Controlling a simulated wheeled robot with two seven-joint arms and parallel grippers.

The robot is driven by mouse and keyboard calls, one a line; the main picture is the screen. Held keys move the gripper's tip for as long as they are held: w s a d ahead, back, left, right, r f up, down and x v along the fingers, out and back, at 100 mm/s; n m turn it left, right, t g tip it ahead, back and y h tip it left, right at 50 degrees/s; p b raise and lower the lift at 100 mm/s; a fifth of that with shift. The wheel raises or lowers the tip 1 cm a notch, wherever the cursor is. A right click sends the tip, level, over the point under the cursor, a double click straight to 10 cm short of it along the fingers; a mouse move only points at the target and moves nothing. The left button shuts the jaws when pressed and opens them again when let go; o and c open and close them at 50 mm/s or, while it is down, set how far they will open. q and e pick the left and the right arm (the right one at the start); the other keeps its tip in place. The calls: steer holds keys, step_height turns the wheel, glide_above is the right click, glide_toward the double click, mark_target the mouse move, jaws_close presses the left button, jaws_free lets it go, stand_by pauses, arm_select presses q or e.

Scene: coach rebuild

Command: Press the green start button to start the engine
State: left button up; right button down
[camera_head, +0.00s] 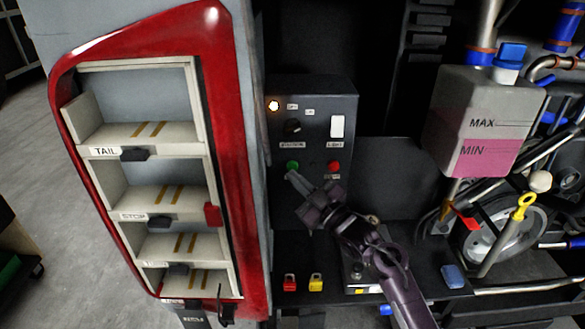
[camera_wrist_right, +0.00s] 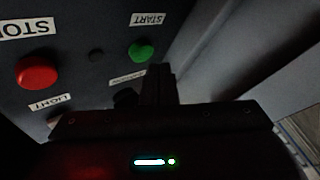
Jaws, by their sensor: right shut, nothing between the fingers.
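The green start button (camera_head: 292,165) is on a dark control panel (camera_head: 350,105), left of the red stop button (camera_head: 334,166). In the right wrist view the green button (camera_wrist_right: 141,51) sits below its START label, with the red button (camera_wrist_right: 37,71) to the left. My right gripper (camera_head: 291,176) is shut and empty, its fingertips just below the green button in the head view. In the wrist view the fingers (camera_wrist_right: 158,82) end close beside the button. I cannot tell whether they touch it. My left gripper is not in view.
The panel also has a lit lamp (camera_head: 273,105), a dark rotary knob (camera_head: 292,127) and a white light switch (camera_head: 337,127). A red-framed shelf unit (camera_head: 232,150) stands close on the left. A tank (camera_head: 478,115) with pink fluid and pipes is on the right.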

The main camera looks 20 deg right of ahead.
steer(key=shift+w, duration=0.1)
steer(key=shift+w+d, duration=0.1)
steer(key=shift+w, duration=0.2)
steer(key=shift+w+d+b, duration=0.15)
steer(key=shift+w+b, duration=0.3)
stand_by(0.6)
steer(key=shift+s, duration=0.1)
stand_by(0.4)
steer(key=shift+s+a+p, duration=0.25)
steer(key=shift+s+p, duration=0.2)
steer(key=shift+s, duration=0.35)
steer(key=s+p, duration=0.1)
steer(key=s, duration=0.1)
steer(key=s+a+p, duration=0.1)
steer(key=s, duration=0.1)
steer(key=shift+s+a, duration=0.2)
steer(key=shift+s, duration=0.2)
